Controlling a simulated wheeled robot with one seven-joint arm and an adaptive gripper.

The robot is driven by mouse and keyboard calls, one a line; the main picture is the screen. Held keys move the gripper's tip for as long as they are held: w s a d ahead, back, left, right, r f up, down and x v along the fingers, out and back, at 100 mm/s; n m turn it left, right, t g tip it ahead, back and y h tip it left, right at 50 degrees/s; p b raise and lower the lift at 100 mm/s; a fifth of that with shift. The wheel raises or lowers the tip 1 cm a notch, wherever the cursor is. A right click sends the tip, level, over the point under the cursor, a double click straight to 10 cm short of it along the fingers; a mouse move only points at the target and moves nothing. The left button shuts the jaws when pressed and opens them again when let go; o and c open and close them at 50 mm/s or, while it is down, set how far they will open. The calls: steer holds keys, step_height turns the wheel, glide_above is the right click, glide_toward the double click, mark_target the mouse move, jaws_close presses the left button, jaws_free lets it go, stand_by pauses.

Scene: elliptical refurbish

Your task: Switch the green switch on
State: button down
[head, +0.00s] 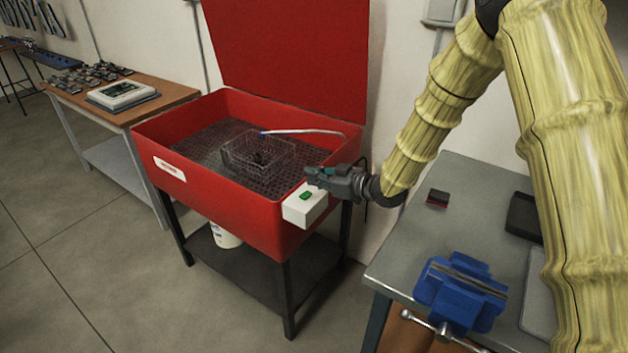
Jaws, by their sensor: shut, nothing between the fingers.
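The green switch (306,195) sits on top of a white box (304,208) at the right front corner of the red parts washer (215,190). My gripper (312,177) is shut and empty. In the picture it is just above and behind the switch, over the box or the washer's rim. I cannot tell whether it touches anything. Whether the switch is on or off is too small to tell.
A wire basket (258,154) stands inside the washer, whose red lid (290,60) is raised. A grey bench (405,250) with a blue vise (460,290) is at the right. A wooden table (160,98) is at the left. The floor in front is clear.

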steer(key=b+v, duration=0.2)
steer(key=v, duration=0.8)
steer(key=shift+w+d+r, duration=0.15)
steer(key=shift+w+r, duration=0.15)
steer(key=shift+r, duration=0.05)
